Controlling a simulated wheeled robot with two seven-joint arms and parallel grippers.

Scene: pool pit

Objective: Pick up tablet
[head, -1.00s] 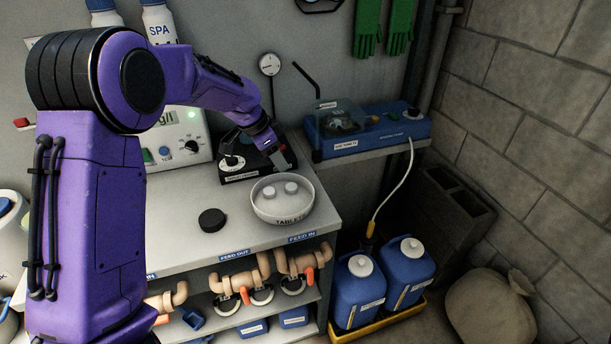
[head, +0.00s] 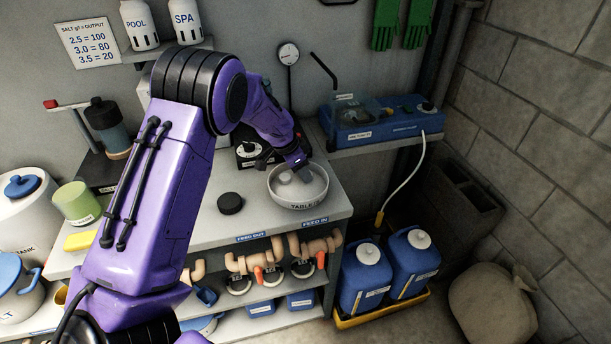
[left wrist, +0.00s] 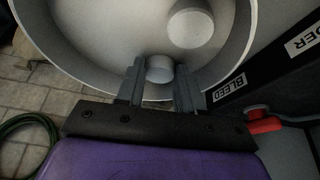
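The white bowl (head: 318,199), lettered TABLETS, stands on the counter near its front right corner. One pale round tablet (head: 284,178) lies in it, clear of my fingers. My left gripper (head: 303,172) reaches down into the bowl from above and hides part of its inside. In the left wrist view, a tablet (left wrist: 160,69) sits between the two grey fingers, which stand apart on either side of it. I cannot tell whether they touch it. The other tablet (left wrist: 190,28) lies farther up in the bowl, outside the fingers. My right gripper is out of view.
A black puck-like disc (head: 230,203) lies left of the bowl. A black-based device (head: 248,153) stands close behind the bowl. A blue pump unit (head: 380,122) sits on the shelf at right. Blue canisters (head: 366,279) stand in a yellow tray below.

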